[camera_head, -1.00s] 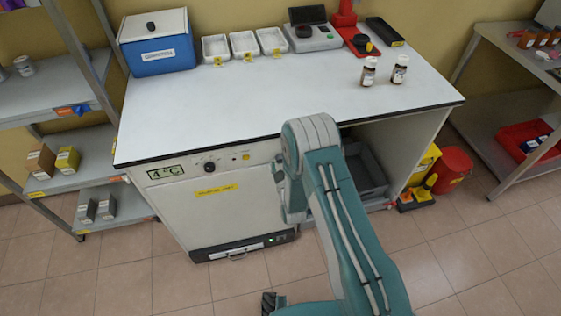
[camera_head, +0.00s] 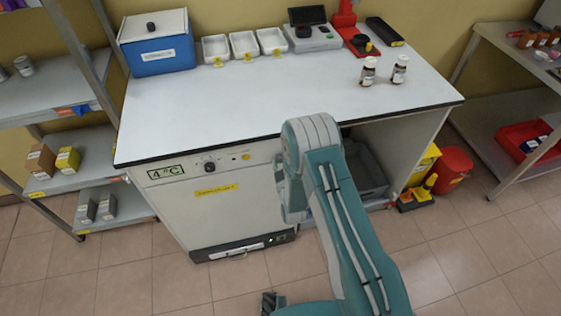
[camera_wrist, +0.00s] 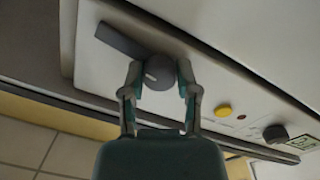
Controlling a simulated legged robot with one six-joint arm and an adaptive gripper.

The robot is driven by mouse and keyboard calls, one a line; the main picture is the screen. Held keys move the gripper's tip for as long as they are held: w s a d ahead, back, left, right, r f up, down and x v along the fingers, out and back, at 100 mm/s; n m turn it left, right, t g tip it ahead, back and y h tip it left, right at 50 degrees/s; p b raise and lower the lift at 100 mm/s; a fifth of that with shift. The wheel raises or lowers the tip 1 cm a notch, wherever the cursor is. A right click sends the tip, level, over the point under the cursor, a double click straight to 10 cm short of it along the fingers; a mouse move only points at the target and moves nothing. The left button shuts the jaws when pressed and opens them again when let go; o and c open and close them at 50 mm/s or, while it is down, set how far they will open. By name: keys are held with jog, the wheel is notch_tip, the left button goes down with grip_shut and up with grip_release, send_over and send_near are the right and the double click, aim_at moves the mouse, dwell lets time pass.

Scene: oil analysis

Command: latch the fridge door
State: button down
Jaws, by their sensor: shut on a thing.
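The white fridge (camera_head: 215,205) stands under the left part of the bench, and its front looks shut in the head view. Its panel carries a dark knob (camera_head: 209,167) and a "4 °C" sign (camera_head: 166,172). In the wrist view, a grey latch (camera_wrist: 122,40) with a flat bar and a round hub (camera_wrist: 158,72) sits on the white front. My gripper (camera_wrist: 160,78) is shut on the round hub, one finger on each side. The bar points to the upper left, away from the fingers. In the head view my arm hides the gripper and the latch.
The bench top (camera_head: 270,110) holds a blue cooler box (camera_head: 160,52), white trays and two brown bottles near its right end. Shelves (camera_head: 65,100) stand at left. A red bin (camera_head: 452,170) stands on the floor at right. The floor in front is clear.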

jog(key=shift+m+g+y, duration=0.4)
jog(key=shift+m, duration=7.4)
jog(key=shift+f, duration=0.1)
jog(key=shift+c, duration=1.8)
grip_release()
jog(key=v, duration=1.1)
jog(key=shift+s, duration=0.4)
